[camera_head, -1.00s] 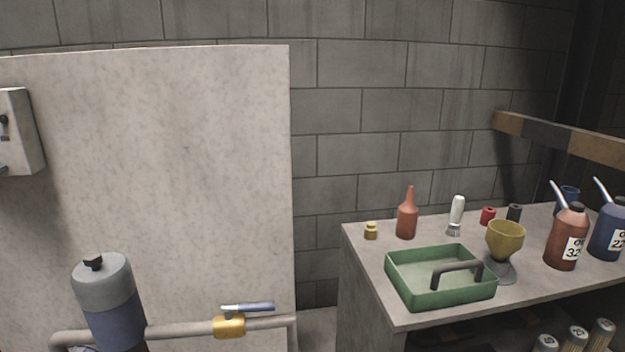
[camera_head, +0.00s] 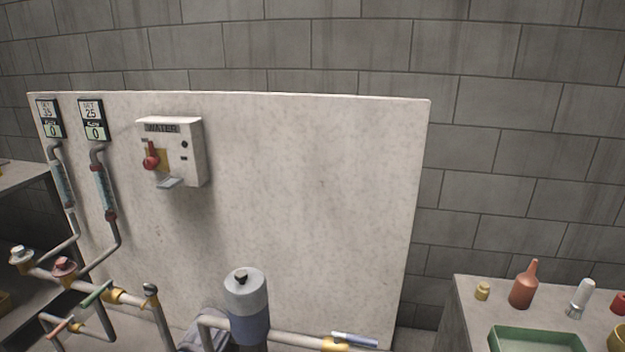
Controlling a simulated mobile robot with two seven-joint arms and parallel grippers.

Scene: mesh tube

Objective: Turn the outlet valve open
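The valve with a blue lever (camera_head: 354,340) and a yellow body (camera_head: 335,344) sits on the grey pipe (camera_head: 295,340) at the bottom edge, right of the grey and blue canister (camera_head: 247,305). Its lever lies roughly along the pipe. Another valve with a green and red handle (camera_head: 82,311) is on the piping at lower left, its handle slanting. No label shows which valve is the outlet. Neither of my grippers is in view.
A pale panel carries a WATER box (camera_head: 172,152) with a red switch, and two gauges (camera_head: 95,120) reading 0. Piping with yellow fittings (camera_head: 120,296) fills the lower left. A bench (camera_head: 468,318) with a green tray (camera_head: 535,341) and bottles stands at right.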

